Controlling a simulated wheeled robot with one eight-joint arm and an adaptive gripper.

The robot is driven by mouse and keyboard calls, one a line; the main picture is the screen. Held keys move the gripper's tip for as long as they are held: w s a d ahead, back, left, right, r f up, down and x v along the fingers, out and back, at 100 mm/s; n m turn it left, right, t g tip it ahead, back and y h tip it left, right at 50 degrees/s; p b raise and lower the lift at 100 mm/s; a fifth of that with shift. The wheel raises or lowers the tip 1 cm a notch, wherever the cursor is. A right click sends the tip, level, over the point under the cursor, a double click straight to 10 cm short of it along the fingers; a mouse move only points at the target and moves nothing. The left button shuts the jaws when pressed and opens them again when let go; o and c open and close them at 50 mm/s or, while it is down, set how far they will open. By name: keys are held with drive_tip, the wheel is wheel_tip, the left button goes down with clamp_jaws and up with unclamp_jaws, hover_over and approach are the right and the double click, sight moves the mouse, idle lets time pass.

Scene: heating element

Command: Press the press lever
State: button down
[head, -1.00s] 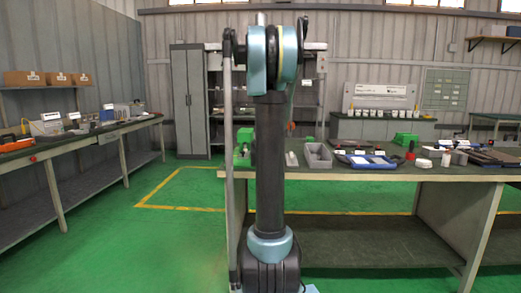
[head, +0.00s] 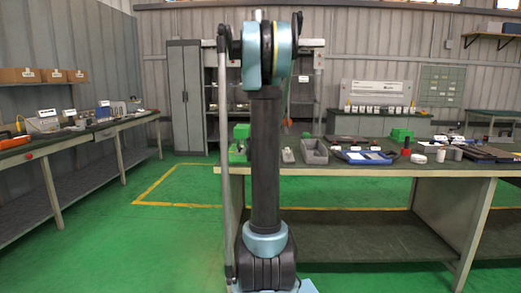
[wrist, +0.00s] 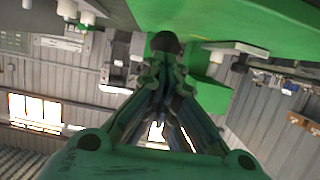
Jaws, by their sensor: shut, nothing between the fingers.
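A green press (head: 239,146) stands on the near left part of the workbench, partly behind my arm in the head view. Its lever cannot be made out clearly there. In the wrist view, my gripper (wrist: 163,72) is shut and empty. A dark round knob (wrist: 166,42), which looks like the end of the press lever, shows just beyond the fingertips. I cannot tell whether they touch. A bright green body (wrist: 210,95) lies right beside the fingers and looks like part of the press. My gripper is hidden behind my arm in the head view.
The workbench (head: 400,172) carries a grey bin (head: 314,151), a blue tray (head: 363,157) and several small items right of the press. A side bench (head: 85,133) runs along the left wall. Green floor between the benches is clear.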

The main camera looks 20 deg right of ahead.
drive_tip(key=r, duration=0.1)
drive_tip(key=s, duration=0.1)
drive_tip(key=r, duration=0.1)
drive_tip(key=shift+s+a+r, duration=0.25)
drive_tip(key=shift+s+r, duration=0.1)
drive_tip(key=v, duration=1)
drive_tip(key=shift+s+f, duration=0.2)
drive_tip(key=shift+s, duration=0.05)
drive_tip(key=shift+a, duration=0.15)
drive_tip(key=s+a+f+n+g+y, duration=0.1)
drive_tip(key=s+a+f+g, duration=0.2)
drive_tip(key=s, duration=0.9)
drive_tip(key=s+a+f+n+g+y, duration=0.2)
drive_tip(key=s+a+f+g, duration=0.2)
drive_tip(key=s+a+f, duration=0.3)
drive_tip(key=s+a+f+n+g+y, duration=0.1)
drive_tip(key=s+a+f+g, duration=0.3)
drive_tip(key=s+f, duration=0.8)
drive_tip(key=s+a+y, duration=0.1)
drive_tip(key=s+a, duration=0.1)
drive_tip(key=s, duration=0.4)
drive_tip(key=shift+s+f+n, duration=0.25)
drive_tip(key=shift+s+n, duration=0.05)
drive_tip(key=shift+a, duration=0.15)
